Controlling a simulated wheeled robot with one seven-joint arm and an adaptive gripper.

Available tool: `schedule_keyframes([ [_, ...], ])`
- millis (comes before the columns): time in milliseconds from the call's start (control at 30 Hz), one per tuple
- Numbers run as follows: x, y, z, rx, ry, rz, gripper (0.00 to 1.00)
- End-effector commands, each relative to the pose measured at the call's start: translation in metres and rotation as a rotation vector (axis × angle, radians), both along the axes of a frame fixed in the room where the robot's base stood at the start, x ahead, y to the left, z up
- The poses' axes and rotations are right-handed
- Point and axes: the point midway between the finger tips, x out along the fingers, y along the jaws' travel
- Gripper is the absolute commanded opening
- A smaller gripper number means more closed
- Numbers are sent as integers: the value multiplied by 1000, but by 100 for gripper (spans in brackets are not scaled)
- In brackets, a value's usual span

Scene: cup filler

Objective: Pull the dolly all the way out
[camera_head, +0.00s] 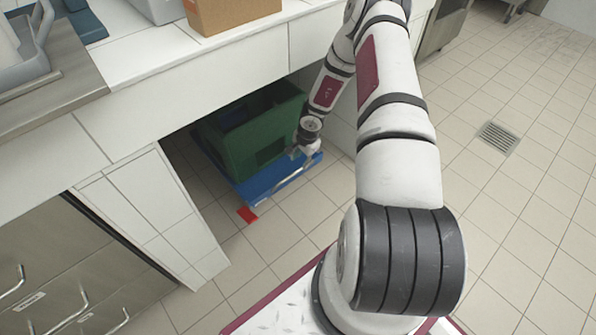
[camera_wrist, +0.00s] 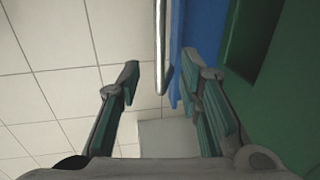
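The blue dolly (camera_head: 262,184) stands in the bay under the white counter, with a green crate (camera_head: 243,138) on it. A thin pale handle bar (camera_head: 285,186) runs along the dolly's front edge. My gripper (camera_head: 297,152) is at the right end of the dolly's front. In the wrist view my gripper (camera_wrist: 162,72) is open, with the handle bar (camera_wrist: 162,45) between its fingertips and a gap on either side. The dolly's blue edge (camera_wrist: 175,50) lies just behind the right finger, and the green crate (camera_wrist: 285,60) fills the right side.
A red piece (camera_head: 247,215) sits low at the dolly's front left. The tiled bay wall (camera_head: 150,205) stands left of the dolly, with steel drawers (camera_head: 75,270) beyond. A cardboard box (camera_head: 232,12) is on the counter (camera_head: 205,70). The tiled floor (camera_head: 270,245) before the dolly is clear.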

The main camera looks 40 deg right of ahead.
Motion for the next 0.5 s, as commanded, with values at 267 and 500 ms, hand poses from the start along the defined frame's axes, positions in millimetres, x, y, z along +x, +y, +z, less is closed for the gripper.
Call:
schedule_keyframes([
  [267,10,1,-52,1,0,1,33],
  [500,14,1,-69,0,0,1,33],
])
